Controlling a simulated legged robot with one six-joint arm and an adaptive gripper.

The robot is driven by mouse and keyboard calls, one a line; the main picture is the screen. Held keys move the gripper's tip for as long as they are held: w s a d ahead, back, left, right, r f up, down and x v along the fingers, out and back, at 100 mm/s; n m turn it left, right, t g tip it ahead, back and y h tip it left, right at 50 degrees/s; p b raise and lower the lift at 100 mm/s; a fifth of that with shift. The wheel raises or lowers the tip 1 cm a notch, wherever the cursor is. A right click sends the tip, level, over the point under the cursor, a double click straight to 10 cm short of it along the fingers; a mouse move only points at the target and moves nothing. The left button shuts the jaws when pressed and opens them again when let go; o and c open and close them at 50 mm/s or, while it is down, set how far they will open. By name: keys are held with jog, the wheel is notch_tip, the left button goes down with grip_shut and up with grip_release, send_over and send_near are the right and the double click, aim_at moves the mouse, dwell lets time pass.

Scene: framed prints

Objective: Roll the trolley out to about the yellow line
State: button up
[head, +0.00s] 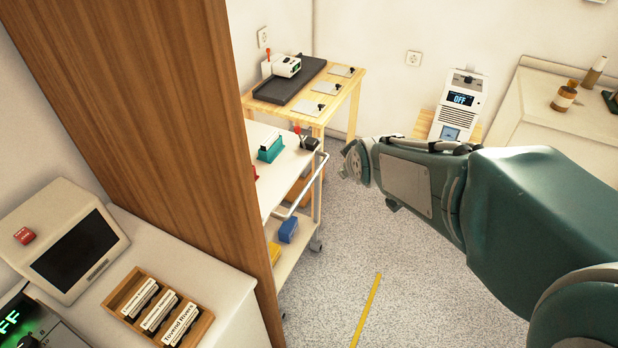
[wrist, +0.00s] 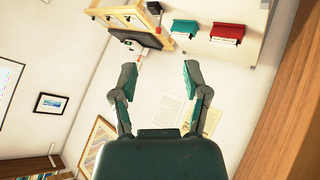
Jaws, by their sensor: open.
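The trolley (head: 284,168) stands at centre left in the head view, with a white top, a lower wooden shelf and castors. The wooden panel hides its near left part. Its pale rail handle (head: 303,187) runs along the right side. The yellow line (head: 367,311) lies on the floor to the right of and nearer than the trolley. My gripper (head: 350,160) is to the right of the trolley and seems apart from the handle. In the wrist view my gripper (wrist: 160,73) is open with nothing between its fingers. Teal (wrist: 199,28) and red (wrist: 228,33) holders show beyond it.
A wooden panel (head: 165,110) stands at the left. A wooden table (head: 340,97) with a dark mat is behind the trolley. Speckled floor around the line is clear.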

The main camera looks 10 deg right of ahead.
aim_at(310, 183)
jog(key=w+a+f+n+t+y, duration=0.1)
jog(key=w+f+n+t, duration=0.3)
jog(key=w+f+n, duration=0.75)
jog(key=w+a+f+n+t+y, duration=0.1)
jog(key=w+f+n, duration=0.1)
jog(key=f, duration=0.7)
jog(key=w+a+f+n+t+y, duration=0.1)
jog(key=w+f+t+y, duration=0.1)
jog(key=f, duration=0.8)
jog(key=x, duration=1.1)
jog(key=shift+w+d, duration=0.1)
jog(key=shift+d, duration=0.15)
grip_shut()
